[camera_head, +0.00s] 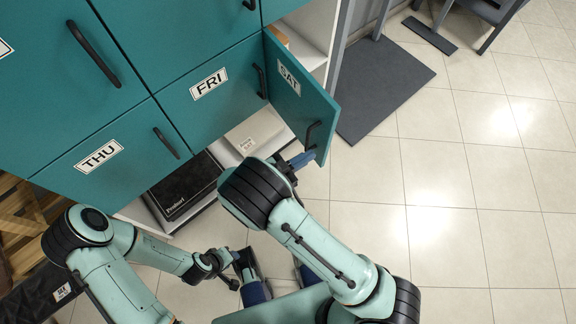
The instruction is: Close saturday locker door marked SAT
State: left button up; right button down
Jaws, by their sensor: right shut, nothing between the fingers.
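The teal SAT door (297,97) stands open, swung out from its locker at the right end of the row. Its label faces me and its black handle (313,134) is near the free edge. Pale shelf space and a bit of brown show behind it. My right gripper (303,159) is shut and empty, at the lower free corner of the door, just below the handle; I cannot tell if it touches the door. My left gripper (250,270) is low in front of the lockers, away from the door; its fingers are unclear.
The FRI door (215,90) and THU door (105,150) are closed. Below them are a black box (183,186) and a white box (255,130). A dark mat (385,90) lies on the tiled floor at right. Open floor (450,190) lies right of the door.

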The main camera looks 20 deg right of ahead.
aim_at(325, 146)
jog(key=shift+x, duration=1.75)
pick_arm(q)
jog(key=shift+w+a+f, duration=0.15)
jog(key=shift+w+f, duration=0.15)
jog(key=shift+w, duration=0.1)
pick_arm(e)
jog(key=shift+d, duration=0.1)
